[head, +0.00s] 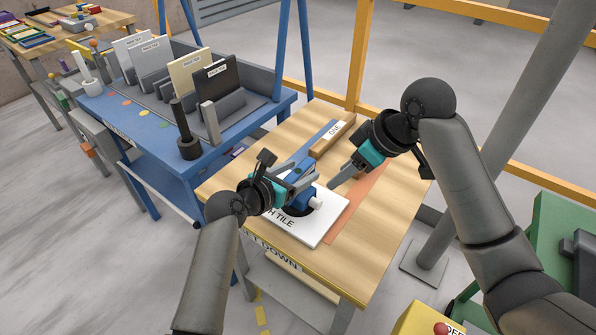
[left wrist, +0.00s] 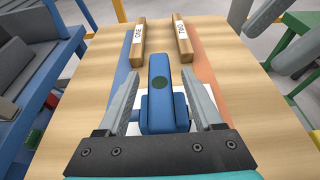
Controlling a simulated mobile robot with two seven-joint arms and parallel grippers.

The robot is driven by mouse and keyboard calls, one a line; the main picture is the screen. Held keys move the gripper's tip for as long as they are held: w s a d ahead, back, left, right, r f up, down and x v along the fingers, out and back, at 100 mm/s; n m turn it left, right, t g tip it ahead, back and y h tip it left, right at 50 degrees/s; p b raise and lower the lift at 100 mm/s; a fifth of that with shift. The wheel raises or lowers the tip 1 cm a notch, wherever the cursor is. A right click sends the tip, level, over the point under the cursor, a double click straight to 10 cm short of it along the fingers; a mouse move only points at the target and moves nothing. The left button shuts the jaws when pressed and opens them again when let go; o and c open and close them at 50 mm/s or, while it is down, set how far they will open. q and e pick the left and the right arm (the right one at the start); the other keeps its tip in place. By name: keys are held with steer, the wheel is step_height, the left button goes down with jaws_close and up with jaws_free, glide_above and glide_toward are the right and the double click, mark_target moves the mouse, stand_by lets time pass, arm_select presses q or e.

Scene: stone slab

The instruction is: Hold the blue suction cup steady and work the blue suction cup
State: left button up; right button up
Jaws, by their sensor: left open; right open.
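The blue suction cup (head: 304,199), with a dark round base and a white knob on its right side, sits on a white tile (head: 325,228) on the wooden table. My left gripper (head: 302,178) is open at the cup. In the left wrist view the cup's blue handle (left wrist: 162,90) stands between the two spread fingers, with a gap visible on at least one side. My right gripper (head: 343,178) is open and empty, to the right of the cup and apart from it. Part of the cup is hidden by my left gripper.
The wooden table (head: 388,200) carries a blue strip and an orange strip (head: 360,203). A blue rack table (head: 170,135) with upright tiles stands left. Yellow rails (head: 358,55) stand behind.

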arm_select(q)
steer(key=shift+c, duration=0.3)
jaws_close()
stand_by(0.3)
stand_by(0.8)
stand_by(2.0)
